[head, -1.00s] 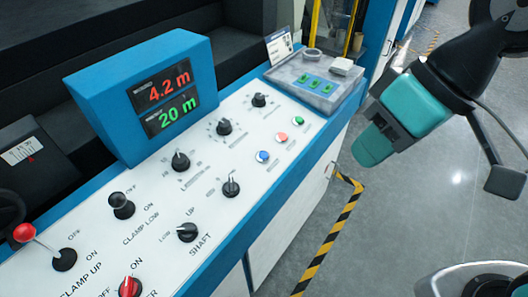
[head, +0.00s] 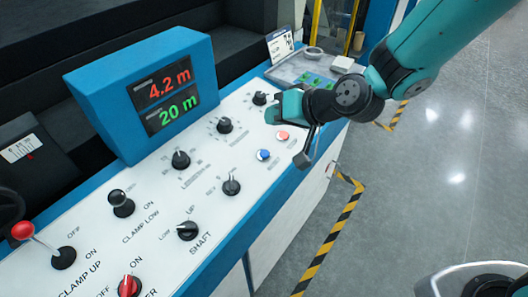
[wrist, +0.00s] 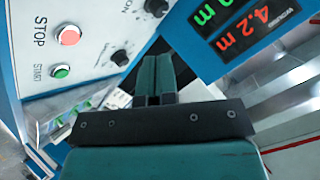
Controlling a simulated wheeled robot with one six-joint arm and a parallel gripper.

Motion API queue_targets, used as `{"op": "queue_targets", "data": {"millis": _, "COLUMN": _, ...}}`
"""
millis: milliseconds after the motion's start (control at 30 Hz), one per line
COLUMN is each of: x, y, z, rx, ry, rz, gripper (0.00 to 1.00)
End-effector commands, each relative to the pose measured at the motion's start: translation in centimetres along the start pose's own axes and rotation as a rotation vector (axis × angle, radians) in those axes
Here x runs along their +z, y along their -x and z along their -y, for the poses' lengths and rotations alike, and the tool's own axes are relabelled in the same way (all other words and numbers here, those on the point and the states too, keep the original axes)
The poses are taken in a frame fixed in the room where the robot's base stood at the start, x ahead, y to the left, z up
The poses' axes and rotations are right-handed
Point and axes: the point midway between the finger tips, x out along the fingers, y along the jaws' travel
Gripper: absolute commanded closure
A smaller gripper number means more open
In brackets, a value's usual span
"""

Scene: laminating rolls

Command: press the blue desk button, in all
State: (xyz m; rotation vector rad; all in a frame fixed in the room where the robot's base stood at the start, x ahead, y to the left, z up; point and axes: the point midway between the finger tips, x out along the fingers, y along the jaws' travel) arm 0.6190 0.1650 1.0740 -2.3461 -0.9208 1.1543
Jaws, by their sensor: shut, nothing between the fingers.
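The blue desk button (head: 263,155) is a small round button on the white sloping panel of the desk, in the right part of the head view. Nothing covers it there; I do not see it in the wrist view. My gripper (head: 272,113) is shut and empty. In the head view it appears over the panel, up and slightly right of the blue button, apart from it in the picture. Its closed teal fingers also show in the wrist view (wrist: 156,78).
A red button (head: 282,135) sits beside the blue one; it shows as STOP in the wrist view (wrist: 68,35), near a green START button (wrist: 60,71). Black knobs (head: 231,186) stand left. A blue display box (head: 150,95) rises behind the panel. Floor at right is open.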

Motion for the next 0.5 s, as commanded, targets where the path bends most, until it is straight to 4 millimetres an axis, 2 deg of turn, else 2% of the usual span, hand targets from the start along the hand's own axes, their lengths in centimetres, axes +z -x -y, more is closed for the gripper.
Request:
{"op": "queue_targets", "data": {"millis": 267, "x": 0.7, "y": -0.9, "z": -0.7, "rx": 0.001, "ry": 0.000, "rz": 0.002, "gripper": 1.00}}
{"op": "queue_targets", "data": {"millis": 500, "x": 2.3, "y": -3.0, "z": -2.3, "rx": 0.000, "ry": 0.000, "rz": 0.002, "gripper": 1.00}}
